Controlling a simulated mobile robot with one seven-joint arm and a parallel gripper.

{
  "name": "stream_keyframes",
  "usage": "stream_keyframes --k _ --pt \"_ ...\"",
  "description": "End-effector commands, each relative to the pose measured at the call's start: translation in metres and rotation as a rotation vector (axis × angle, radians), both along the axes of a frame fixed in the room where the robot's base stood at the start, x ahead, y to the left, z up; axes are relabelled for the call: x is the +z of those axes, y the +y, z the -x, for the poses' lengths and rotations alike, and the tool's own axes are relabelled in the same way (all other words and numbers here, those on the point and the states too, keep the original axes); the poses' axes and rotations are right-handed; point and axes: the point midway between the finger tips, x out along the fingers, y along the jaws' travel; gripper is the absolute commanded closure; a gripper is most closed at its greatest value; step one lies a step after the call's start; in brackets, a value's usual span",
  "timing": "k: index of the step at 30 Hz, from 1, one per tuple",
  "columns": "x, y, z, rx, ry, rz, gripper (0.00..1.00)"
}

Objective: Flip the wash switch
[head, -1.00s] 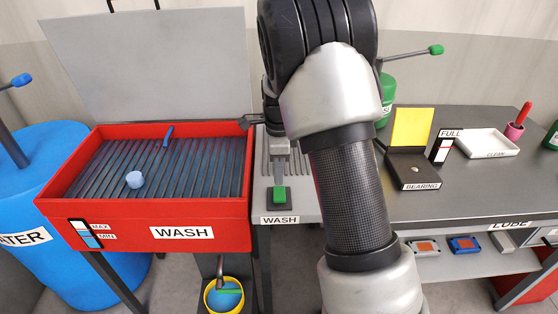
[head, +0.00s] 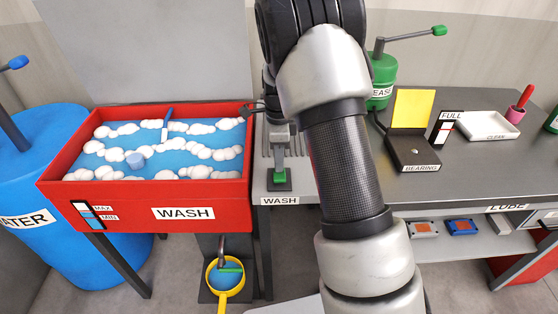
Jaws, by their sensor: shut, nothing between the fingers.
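The wash switch (head: 279,178) is a green switch on a dark base, on the grey panel right of the red wash basin (head: 100,205). A "WASH" label is on the panel's front edge below it. My gripper (head: 279,165) points down directly over the switch, its fingertips at or just above the green part; I cannot tell if they touch. It is shut and empty. The basin holds blue water with white foam, a blue-handled brush (head: 167,125) and a light blue cylindrical piece (head: 135,160).
A blue water barrel (head: 70,240) stands left of the basin. A yellow bucket (head: 225,277) is below it. On the dark table to the right are a bearing box (head: 412,150), a white "CLEAN" tray (head: 487,126) and a green grease container (head: 381,85). My arm hides the panel's right part.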

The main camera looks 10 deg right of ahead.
Motion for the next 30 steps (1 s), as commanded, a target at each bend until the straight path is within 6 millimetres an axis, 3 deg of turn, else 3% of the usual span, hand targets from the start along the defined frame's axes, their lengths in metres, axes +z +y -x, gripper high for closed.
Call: stream_keyframes --k 12,23,30 --pt "0.004 0.003 0.015 0.000 0.002 0.001 1.00" --pt "0.006 0.002 0.015 0.000 0.001 0.000 1.00" --pt "0.033 -0.011 0.016 -0.001 -0.001 0.000 1.00"
